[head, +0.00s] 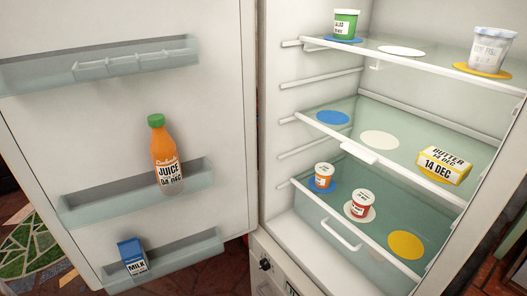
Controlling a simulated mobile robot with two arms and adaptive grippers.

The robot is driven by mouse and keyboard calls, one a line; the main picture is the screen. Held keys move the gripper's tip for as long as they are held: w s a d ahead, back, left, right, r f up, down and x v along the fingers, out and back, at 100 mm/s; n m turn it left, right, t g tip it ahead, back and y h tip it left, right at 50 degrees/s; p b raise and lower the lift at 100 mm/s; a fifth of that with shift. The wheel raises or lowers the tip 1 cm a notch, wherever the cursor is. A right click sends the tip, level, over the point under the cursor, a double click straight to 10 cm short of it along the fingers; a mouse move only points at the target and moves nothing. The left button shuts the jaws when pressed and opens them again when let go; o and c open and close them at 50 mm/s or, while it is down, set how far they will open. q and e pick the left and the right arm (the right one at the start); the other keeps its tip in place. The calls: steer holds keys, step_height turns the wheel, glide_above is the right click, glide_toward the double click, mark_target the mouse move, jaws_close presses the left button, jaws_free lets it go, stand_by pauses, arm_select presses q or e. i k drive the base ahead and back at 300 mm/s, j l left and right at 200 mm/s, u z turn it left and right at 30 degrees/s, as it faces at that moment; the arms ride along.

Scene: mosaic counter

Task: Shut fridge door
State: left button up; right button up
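The fridge door (95,125) stands wide open on the left of the head view, its inner side facing me. It has several clear bins; an orange juice bottle (165,155) stands in the middle bin and a blue milk carton (132,257) in the lowest. The fridge (300,60) is open on the right, with its glass shelves in view. The hinge side is at the middle of the picture. Neither of my grippers shows in the head view.
A butter pack (443,166) lies on the middle shelf. Two small cups (323,177) (361,206) stand below. Dark tiled floor (195,280) and a mosaic patch (32,245) show at lower left.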

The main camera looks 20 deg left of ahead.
mark_target(81, 81)
steer(key=j+z, duration=0.2)
steer(key=j, duration=0.4)
steer(key=k+j+z, duration=0.15)
steer(key=j, duration=0.45)
steer(key=j+z, duration=0.2)
steer(key=j, duration=0.4)
steer(key=j+z, duration=0.2)
steer(key=j, duration=0.2)
steer(key=j+z, duration=0.15)
steer(key=j, duration=0.3)
steer(key=k+j+z, duration=0.2)
steer(key=j, duration=0.2)
steer(key=j+z, duration=0.2)
steer(key=j, duration=0.2)
steer(key=k+j+z, duration=0.2)
steer(key=j, duration=0.15)
steer(key=j+z, duration=0.15)
steer(key=j, duration=0.25)
steer(key=k+j+z, duration=0.2)
steer(key=j+z, duration=0.15)
steer(key=j, duration=0.7)
steer(key=k, duration=0.05)
